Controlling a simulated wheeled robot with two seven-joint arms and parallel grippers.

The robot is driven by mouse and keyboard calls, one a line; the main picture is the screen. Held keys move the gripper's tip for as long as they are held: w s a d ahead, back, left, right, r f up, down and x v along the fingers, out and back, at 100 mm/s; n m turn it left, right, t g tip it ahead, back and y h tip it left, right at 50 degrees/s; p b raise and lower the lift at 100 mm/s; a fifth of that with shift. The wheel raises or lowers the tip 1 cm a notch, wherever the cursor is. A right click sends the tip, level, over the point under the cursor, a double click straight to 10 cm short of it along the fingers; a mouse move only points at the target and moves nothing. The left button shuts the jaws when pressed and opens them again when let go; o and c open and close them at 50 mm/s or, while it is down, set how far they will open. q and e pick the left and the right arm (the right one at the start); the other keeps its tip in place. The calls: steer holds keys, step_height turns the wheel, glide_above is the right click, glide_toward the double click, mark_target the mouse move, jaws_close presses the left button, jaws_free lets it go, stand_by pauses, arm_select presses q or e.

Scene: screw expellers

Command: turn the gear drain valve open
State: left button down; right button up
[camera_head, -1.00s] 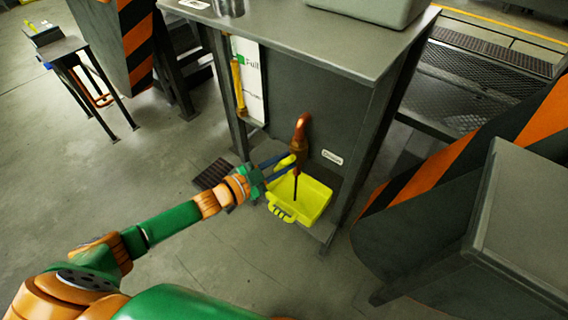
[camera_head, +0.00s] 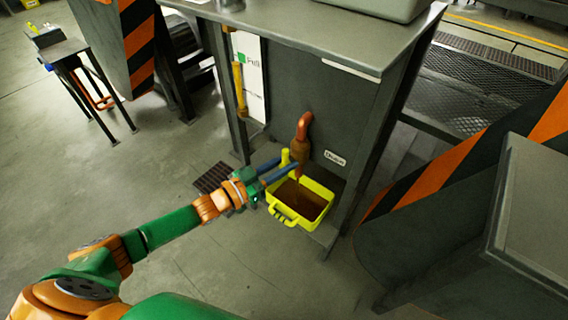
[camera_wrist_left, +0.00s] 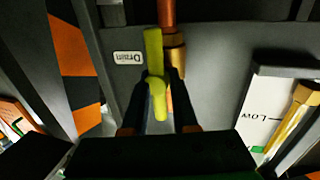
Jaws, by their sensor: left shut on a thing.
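The drain valve's yellow handle (camera_head: 285,156) sits on the copper drain pipe (camera_head: 303,128) at the front of the dark cabinet, left of a "Drain" label (camera_head: 334,158). My left gripper (camera_head: 291,166) is at the handle, its two blue fingers reaching in from the left. In the left wrist view the yellow handle (camera_wrist_left: 153,50) shows between the fingertips, and the gripper is shut on it. The copper pipe (camera_wrist_left: 174,58) is just right of it. A yellow tray (camera_head: 327,190) stands below the outlet with brown liquid (camera_head: 302,201) in it. My right gripper is not in view.
The cabinet's worktop (camera_head: 340,38) overhangs the valve. A level gauge (camera_head: 240,85) is mounted to its left. Orange and black striped guards (camera_head: 440,165) stand at the right.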

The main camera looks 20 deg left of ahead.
arm_select(q)
steer(key=shift+s+d+f, duration=0.1)
steer(key=shift+f, duration=0.1)
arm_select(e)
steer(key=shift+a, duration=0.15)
arm_select(q)
steer(key=c, duration=1)
jaws_free()
steer(key=shift+r, duration=0.1)
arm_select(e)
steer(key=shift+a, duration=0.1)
arm_select(q)
steer(key=p+v, duration=0.1)
steer(key=v, duration=0.6)
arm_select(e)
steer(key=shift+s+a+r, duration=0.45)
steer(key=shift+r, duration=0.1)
